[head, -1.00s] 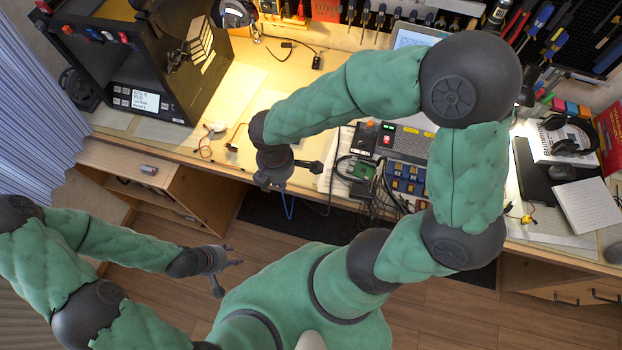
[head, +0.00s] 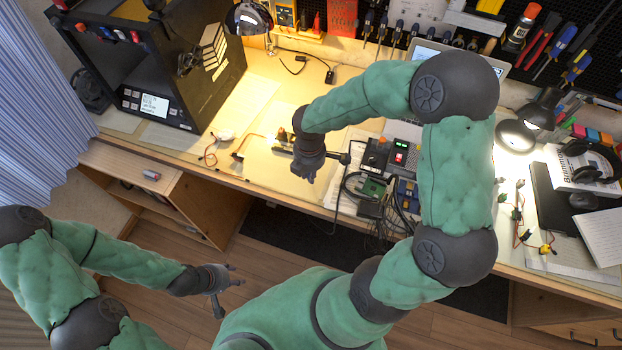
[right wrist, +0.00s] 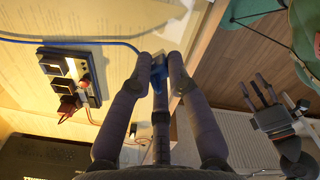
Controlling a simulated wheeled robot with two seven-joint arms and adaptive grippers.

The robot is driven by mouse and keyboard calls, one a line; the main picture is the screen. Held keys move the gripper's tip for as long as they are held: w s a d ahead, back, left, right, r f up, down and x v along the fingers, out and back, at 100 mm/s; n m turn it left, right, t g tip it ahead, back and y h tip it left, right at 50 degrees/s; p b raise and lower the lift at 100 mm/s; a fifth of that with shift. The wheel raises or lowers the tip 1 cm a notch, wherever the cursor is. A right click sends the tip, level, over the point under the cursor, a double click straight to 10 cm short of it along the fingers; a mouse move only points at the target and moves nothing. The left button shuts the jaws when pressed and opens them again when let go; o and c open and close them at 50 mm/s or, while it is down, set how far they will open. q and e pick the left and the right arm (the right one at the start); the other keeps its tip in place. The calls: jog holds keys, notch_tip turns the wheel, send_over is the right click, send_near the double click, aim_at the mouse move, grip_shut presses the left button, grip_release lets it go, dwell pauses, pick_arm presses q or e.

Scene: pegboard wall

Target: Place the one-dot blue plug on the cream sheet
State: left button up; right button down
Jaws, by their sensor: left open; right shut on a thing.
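My right gripper (head: 324,167) is over the worktop near its front edge. The dot marking on the plug is too small to tell. A cream sheet (head: 262,172) lies on the worktop to the left of and under the right gripper; pale yellowish surface (right wrist: 110,25) fills the wrist view's upper left. My left gripper (head: 228,290) is open and empty, low over the floor.
A dark socket block (right wrist: 68,76) with a red plug lies at left in the wrist view. A box with red and green lights (head: 390,152) and tangled cables (head: 365,187) stand right of the right gripper. A black printer-like machine (head: 155,75) stands at the left.

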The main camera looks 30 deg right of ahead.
jog(key=shift+w+d+f, duration=0.15)
jog(key=shift+d+f, duration=0.15)
jog(key=shift+f, duration=0.15)
jog(key=shift+w+f+b, duration=0.1)
jog(key=shift+f+b, duration=1)
jog(key=shift+f, duration=0.45)
jog(key=shift+f, duration=0.2)
jog(key=c, duration=1.2)
grip_release()
jog(key=shift+r, duration=0.1)
notch_tip(320, 180, up, 12)
jog(key=p, duration=0.5)
jog(key=shift+r, duration=0.15)
